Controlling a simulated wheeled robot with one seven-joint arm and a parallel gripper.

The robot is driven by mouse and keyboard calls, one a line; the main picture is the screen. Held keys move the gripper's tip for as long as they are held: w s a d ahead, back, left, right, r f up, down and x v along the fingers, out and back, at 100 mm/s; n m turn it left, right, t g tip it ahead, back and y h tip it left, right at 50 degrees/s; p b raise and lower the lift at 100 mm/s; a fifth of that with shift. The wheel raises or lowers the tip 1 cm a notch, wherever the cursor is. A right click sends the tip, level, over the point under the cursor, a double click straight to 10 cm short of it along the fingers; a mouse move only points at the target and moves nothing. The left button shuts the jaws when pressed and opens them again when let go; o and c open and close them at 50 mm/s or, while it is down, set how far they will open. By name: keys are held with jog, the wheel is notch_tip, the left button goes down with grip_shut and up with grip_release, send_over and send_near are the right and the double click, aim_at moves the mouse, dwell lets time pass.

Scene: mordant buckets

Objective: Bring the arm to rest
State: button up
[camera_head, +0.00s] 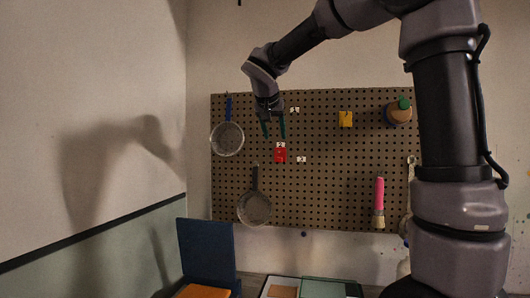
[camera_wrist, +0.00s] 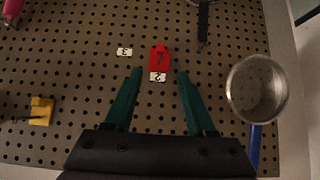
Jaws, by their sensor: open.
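My gripper (camera_head: 273,131) is raised in front of the pegboard (camera_head: 330,190), near its upper left part. Its two green fingers also show in the wrist view (camera_wrist: 157,82), spread apart with nothing between them. A red piece (camera_head: 280,155) with a white label is on the pegboard just below the fingertips. In the wrist view the red piece (camera_wrist: 159,59) lies just beyond the fingertips, and whether they touch it I cannot tell. My arm reaches in from the right, bent over the top of the view.
A blue-handled pan (camera_head: 228,138) hangs left of my gripper and another pan (camera_head: 254,208) below. A yellow piece (camera_head: 345,119), a round brown item (camera_head: 398,112) and a pink-handled brush (camera_head: 379,204) hang to the right. A blue panel (camera_head: 206,252) stands below.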

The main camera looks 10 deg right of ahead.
jog(key=s+d+f+y, duration=0.2)
jog(key=s+f, duration=0.1)
jog(key=s, duration=0.6)
jog(key=s+d+f+g+y, duration=0.1)
jog(key=s+d+f, duration=0.2)
jog(key=s, duration=0.6)
jog(key=s+d+f+y, duration=0.2)
jog(key=s+f, duration=0.3)
jog(key=s, duration=0.5)
jog(key=shift+d+f+g+y, duration=0.2)
jog(key=shift+d+g+y, duration=0.1)
jog(key=shift+d, duration=0.15)
